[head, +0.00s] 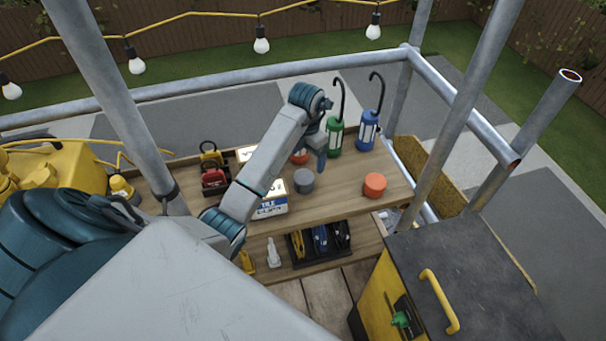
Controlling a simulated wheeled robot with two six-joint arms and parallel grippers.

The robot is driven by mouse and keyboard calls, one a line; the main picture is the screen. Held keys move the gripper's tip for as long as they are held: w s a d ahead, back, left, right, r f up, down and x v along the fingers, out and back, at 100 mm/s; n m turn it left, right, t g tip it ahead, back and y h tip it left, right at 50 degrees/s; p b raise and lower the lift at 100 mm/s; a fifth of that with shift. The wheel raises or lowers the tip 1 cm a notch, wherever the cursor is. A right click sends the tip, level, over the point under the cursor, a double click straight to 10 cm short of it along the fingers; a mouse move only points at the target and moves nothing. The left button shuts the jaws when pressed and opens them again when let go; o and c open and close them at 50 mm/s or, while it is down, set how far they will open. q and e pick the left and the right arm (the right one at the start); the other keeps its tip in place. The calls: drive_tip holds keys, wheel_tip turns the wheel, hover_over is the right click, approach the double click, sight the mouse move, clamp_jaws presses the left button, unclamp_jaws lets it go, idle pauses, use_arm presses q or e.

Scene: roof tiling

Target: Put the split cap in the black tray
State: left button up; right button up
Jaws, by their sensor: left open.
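Two orange-red caps and a grey one sit on the upper wooden shelf. One orange-red cap (299,158) is partly hidden behind my left arm; the other orange-red cap (374,186) stands in the open at the right. The grey cap (303,181) is between them, nearer me. I cannot tell which is split. My left gripper (321,167) is open, pointing down beside the partly hidden cap; contact cannot be told. The black tray (291,258) is on the lower shelf, with yellow, blue and black items in it. My right gripper is not in view.
A white box marked TILE (270,207) and a red-and-black item (214,179) are left. Scaffold poles (464,105) and a yellow-and-black cabinet (460,265) bound the right. A white bottle (273,253) stands left of the tray.

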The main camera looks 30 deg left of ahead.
sight(303, 176)
use_arm(q)
drive_tip(key=shift+s+a+f+b, duration=0.15)
drive_tip(key=shift+s+f+b, duration=0.05)
drive_tip(key=shift+f+b, duration=0.3)
wheel_tip(303, 176, down, 5)
drive_tip(key=b, duration=0.4)
drive_tip(key=shift+r+b, duration=0.2)
drive_tip(key=shift+b, duration=0.1)
drive_tip(key=shift+f+b, duration=0.5)
drive_tip(key=f, duration=0.1)
drive_tip(key=f+b, duration=0.2)
drive_tip(key=shift+s+a+f, duration=0.15)
drive_tip(key=shift+a+f, duration=0.15)
drive_tip(key=shift+f, duration=0.25)
drive_tip(key=c, duration=0.9)
drive_tip(key=shift+c, duration=1)
drive_tip(key=shift+r, duration=0.1)
